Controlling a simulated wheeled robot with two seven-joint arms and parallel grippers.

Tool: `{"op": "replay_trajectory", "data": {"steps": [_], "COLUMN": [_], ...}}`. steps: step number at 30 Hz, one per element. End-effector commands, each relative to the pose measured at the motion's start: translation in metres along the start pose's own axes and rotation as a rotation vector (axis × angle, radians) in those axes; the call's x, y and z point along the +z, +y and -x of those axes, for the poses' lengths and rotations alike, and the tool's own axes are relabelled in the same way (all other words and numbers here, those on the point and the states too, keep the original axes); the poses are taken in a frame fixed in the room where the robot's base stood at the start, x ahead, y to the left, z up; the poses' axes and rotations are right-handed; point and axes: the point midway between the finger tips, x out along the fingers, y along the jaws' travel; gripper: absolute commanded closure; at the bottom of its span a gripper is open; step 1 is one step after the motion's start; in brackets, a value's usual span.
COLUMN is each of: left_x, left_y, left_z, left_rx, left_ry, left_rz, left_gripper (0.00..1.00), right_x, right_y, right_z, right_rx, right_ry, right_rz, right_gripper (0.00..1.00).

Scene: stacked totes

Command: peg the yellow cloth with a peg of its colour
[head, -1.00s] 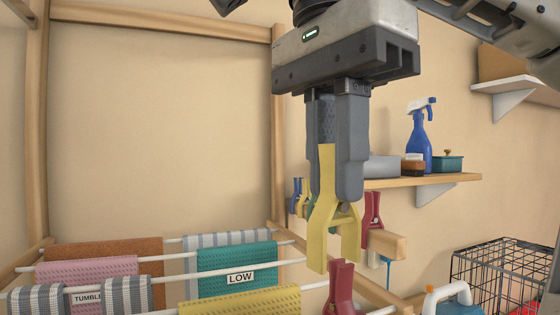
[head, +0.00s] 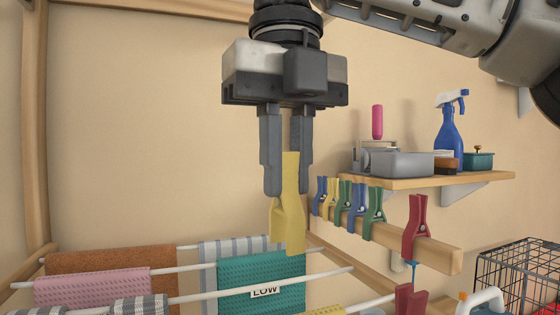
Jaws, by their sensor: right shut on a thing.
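My right gripper (head: 287,190) points down in the upper middle of the head view. It is shut on a yellow peg (head: 290,222), which hangs below its fingers, clear of the rack. The yellow cloth (head: 325,311) shows only as a small strip at the bottom edge, below and to the right of the held peg. Another yellow peg (head: 330,198) is clipped on the wooden rail (head: 437,251). My left gripper is not in view.
Green, blue and red pegs line the rail, with a red peg (head: 416,227) near its end. Teal (head: 235,272), pink (head: 100,286), brown (head: 110,260) and striped cloths hang on white rods. A shelf (head: 480,181) holds a blue spray bottle (head: 449,129). A wire basket (head: 515,275) stands lower right.

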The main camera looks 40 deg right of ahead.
Motion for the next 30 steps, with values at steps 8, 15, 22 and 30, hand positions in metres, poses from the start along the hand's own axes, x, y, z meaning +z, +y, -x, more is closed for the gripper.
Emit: {"op": "replay_trajectory", "data": {"steps": [8, 15, 22, 30], "left_x": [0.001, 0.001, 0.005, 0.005], "left_y": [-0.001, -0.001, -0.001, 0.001], "left_z": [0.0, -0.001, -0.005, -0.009], "left_rx": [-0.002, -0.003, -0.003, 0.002], "left_ry": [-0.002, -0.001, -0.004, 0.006], "left_rz": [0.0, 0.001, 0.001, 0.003], "left_gripper": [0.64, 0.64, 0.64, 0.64], "right_x": [0.006, 0.006, 0.006, 0.006], "right_y": [0.005, 0.004, 0.004, 0.004], "right_z": [-0.002, -0.003, -0.011, -0.025], "right_rx": [0.006, 0.005, 0.005, 0.005], "right_ry": [0.002, 0.001, 0.001, 0.001], "right_rz": [-0.089, -0.088, -0.087, -0.086], "right_gripper": [1.0, 1.0, 1.0, 1.0]}}
